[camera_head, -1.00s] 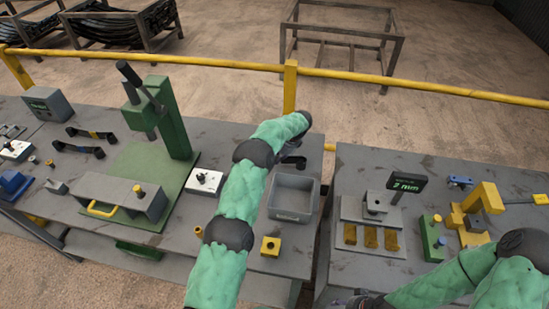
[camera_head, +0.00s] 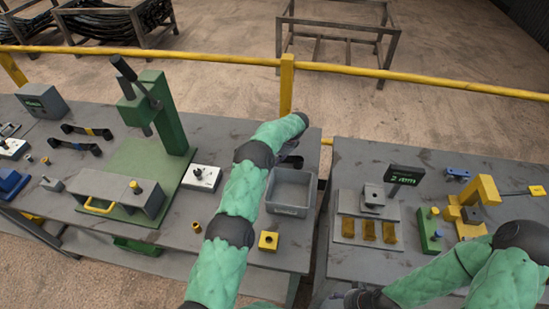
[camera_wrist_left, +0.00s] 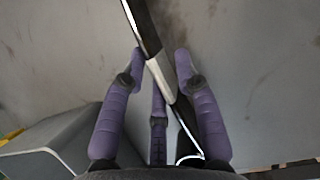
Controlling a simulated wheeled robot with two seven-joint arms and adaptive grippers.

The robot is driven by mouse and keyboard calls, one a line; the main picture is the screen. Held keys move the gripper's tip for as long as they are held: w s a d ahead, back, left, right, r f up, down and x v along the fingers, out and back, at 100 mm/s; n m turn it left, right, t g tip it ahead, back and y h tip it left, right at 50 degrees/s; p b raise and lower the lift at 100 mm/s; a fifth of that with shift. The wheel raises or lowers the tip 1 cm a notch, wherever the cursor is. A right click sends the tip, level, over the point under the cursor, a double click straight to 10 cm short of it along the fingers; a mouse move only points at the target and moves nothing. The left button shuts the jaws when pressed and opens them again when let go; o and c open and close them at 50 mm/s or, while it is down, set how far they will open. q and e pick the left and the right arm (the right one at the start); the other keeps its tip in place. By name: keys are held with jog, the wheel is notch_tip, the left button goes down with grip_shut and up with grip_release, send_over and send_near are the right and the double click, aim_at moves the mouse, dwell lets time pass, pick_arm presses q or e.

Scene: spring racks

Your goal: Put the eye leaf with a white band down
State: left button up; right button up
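The eye leaf with a white band (camera_wrist_left: 160,76) is a dark strip running diagonally through the left wrist view, its pale band between my fingertips. My left gripper (camera_wrist_left: 160,60) has purple fingers standing apart on both sides of the leaf, with narrow gaps visible. The leaf seems to be at the grey tabletop, but contact is unclear. In the head view, my left gripper (camera_head: 291,158) is mostly hidden behind its green-sleeved arm, at the table's back right, just behind the grey bin. My right gripper (camera_head: 357,299) is at the lower edge, its fingers not clear.
The grey open bin (camera_head: 290,211) stands close by my left gripper. A green press (camera_head: 167,115), a white button box (camera_head: 201,178) and a yellow block (camera_head: 268,241) stand on the left table. The right table holds a scale display (camera_head: 405,175). A yellow rail (camera_head: 400,75) runs behind.

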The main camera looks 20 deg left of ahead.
pick_arm(q)
jog(key=shift+r, duration=0.1)
jog(key=p+v, duration=0.1)
jog(key=v, duration=1.1)
